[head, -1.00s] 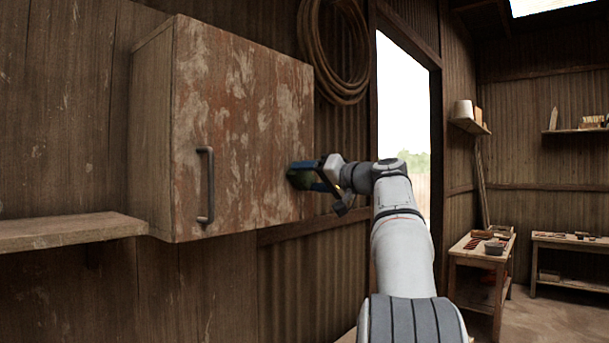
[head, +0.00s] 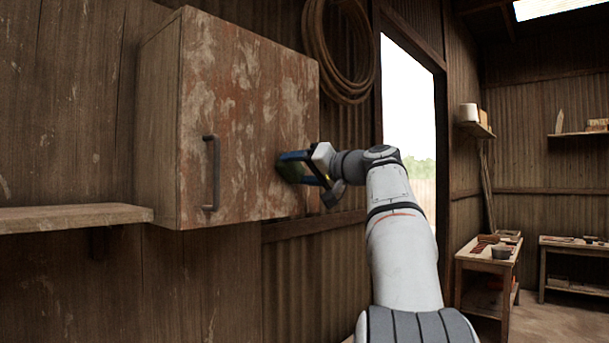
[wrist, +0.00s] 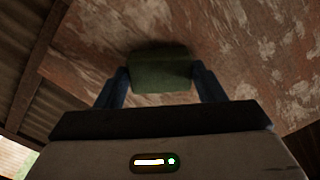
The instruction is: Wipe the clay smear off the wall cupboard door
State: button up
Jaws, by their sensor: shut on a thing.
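The wall cupboard door (head: 245,110) is wooden, with reddish-brown and pale blotches over much of its face. I cannot tell the clay smear apart from the other worn patches. My gripper (head: 287,167) is at the right part of the door, above its lower edge. In the wrist view my gripper (wrist: 161,80) is shut on a dark green block (wrist: 160,70), which looks like a sponge. The block is against or very close to the blotched door surface (wrist: 235,50), and it hides the patch behind it.
A dark bar handle (head: 211,172) stands out on the door's left side. A wooden shelf (head: 75,217) is at the lower left. A coiled hose or rope (head: 340,50) hangs right of the cupboard, beside a bright doorway (head: 407,110). Small work tables (head: 487,262) stand at the far right.

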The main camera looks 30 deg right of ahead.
jog(key=shift+s+a+b, duration=0.4)
jog(key=shift+a+b, duration=0.1)
jog(key=shift+a, duration=0.55)
jog(key=shift+s+a+b, duration=0.35)
jog(key=shift+a+b, duration=0.1)
jog(key=shift+a, duration=0.6)
jog(key=shift+s+a+b, duration=0.4)
jog(key=shift+a+b, duration=0.1)
jog(key=shift+a, duration=0.55)
jog(key=shift+b+v, duration=1.05)
jog(key=shift+v, duration=1.9)
jog(key=b+v, duration=0.1)
jog(key=v, duration=0.2)
